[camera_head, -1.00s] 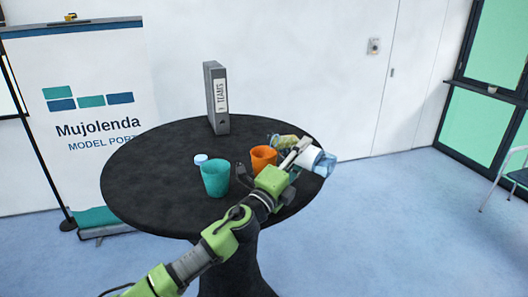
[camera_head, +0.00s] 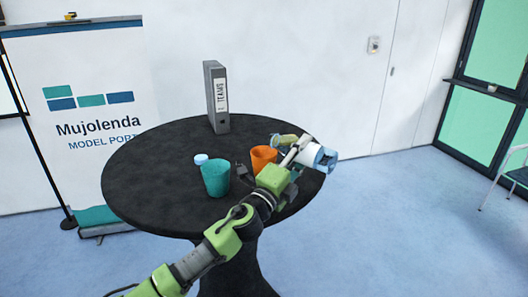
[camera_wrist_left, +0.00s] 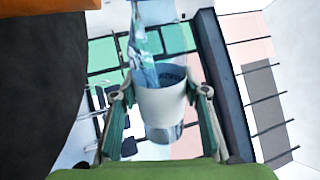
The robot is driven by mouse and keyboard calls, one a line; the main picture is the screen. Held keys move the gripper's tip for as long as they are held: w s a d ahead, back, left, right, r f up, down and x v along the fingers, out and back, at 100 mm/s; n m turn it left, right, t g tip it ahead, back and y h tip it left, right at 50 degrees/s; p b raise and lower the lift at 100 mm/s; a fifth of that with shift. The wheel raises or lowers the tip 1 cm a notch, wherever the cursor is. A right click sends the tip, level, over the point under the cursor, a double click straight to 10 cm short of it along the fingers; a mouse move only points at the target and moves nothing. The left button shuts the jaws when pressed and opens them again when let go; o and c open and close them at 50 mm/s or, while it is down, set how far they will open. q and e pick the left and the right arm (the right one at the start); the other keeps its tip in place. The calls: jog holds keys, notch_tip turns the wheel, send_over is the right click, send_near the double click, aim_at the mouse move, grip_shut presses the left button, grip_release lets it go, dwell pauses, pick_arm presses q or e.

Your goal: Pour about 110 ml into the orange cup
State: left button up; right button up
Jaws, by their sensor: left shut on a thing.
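The orange cup (camera_head: 262,157) stands upright on the round black table, partly behind my left arm. A slice of it shows at the top left of the left wrist view (camera_wrist_left: 45,6). My left gripper (camera_head: 301,151) is shut around a clear bluish bottle with a white label (camera_head: 308,154), just right of the cup. The bottle is strongly tilted, its bluish base end (camera_head: 327,158) to the right. In the left wrist view the label (camera_wrist_left: 163,103) sits between the fingers. The mouth and any liquid stream cannot be made out. My right gripper is not in view.
A grey binder (camera_head: 217,98) stands at the back. The table's left side is clear.

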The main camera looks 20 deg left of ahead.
pick_arm(q)
jog(key=shift+r+n+p, duration=0.4)
jog(key=shift+r+n, duration=0.15)
jog(key=shift+n, duration=0.05)
dwell(0.4)
jog(key=shift+d+y, duration=0.15)
jog(key=shift+y, duration=0.25)
jog(key=shift+r+n, duration=0.15)
jog(key=shift+n, duration=0.15)
dwell(0.3)
notch_tip(320, 180, down, 3)
jog(key=shift+s+r+m+h+b, duration=0.1)
jog(key=shift+m+h+b, duration=0.3)
jog(key=shift+m+b, duration=0.8)
jog(key=shift+s+d+r+m+h, duration=0.1)
jog(key=shift+d+m+h, duration=0.05)
jog(key=shift+m, duration=0.4)
jog(key=shift+d+m+h, duration=0.1)
jog(key=shift+m+h, duration=0.05)
jog(key=shift+m, duration=0.4)
jog(key=shift+d+m+g+p, duration=0.1)
jog(key=shift+m+g+p, duration=0.2)
jog(key=shift+m+p, duration=0.1)
jog(key=shift+m+h, duration=0.3)
jog(key=shift+m, duration=0.2)
